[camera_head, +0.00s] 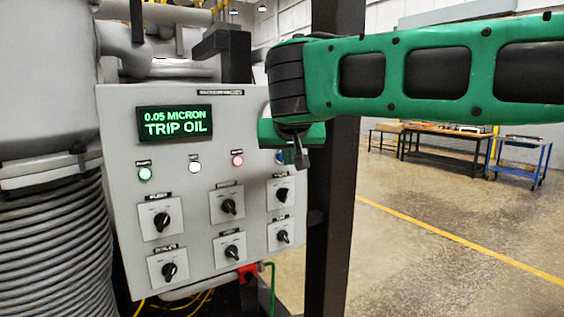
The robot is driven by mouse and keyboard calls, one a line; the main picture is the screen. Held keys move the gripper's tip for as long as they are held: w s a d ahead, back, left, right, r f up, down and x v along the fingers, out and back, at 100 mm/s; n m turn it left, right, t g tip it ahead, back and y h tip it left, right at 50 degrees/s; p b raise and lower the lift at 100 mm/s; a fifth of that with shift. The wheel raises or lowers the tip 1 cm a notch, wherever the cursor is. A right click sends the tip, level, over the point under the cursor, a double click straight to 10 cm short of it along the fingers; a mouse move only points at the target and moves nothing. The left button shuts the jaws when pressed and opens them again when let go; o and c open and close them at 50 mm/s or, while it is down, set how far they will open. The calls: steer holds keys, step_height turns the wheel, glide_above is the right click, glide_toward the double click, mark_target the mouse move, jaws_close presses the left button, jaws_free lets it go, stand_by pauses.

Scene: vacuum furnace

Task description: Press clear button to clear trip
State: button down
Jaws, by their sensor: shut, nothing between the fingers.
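A grey control panel (190,255) fills the left middle of the head view. Its display (175,122) reads "0.05 MICRON TRIP OIL" in green letters. Below it is a row of buttons: green (145,174), white (195,167), red (237,160) and, at the right end, a blue one (279,157) partly hidden by my gripper. The button labels are too small to read, so I cannot tell which is clear. My gripper (304,160) is shut and empty at the panel's upper right edge, beside the blue button. I cannot tell whether it touches the panel.
Several black rotary knobs (229,206) sit on the panel below the buttons. A dark upright post (335,220) stands just right of the panel. A large ribbed grey vessel (50,240) is at the left. Open floor (440,240) and workbenches (440,144) lie to the right.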

steer(key=shift+w+a, duration=0.2)
steer(key=shift+w, duration=0.1)
stand_by(0.7)
steer(key=shift+s+d, duration=0.1)
steer(key=shift+s, duration=0.05)
steer(key=shift+s+d, duration=0.35)
steer(key=shift+s, duration=0.15)
stand_by(0.4)
steer(key=shift+s+d, duration=0.7)
steer(key=shift+s, duration=0.35)
steer(key=shift+s+d, duration=0.7)
steer(key=shift+s, duration=0.35)
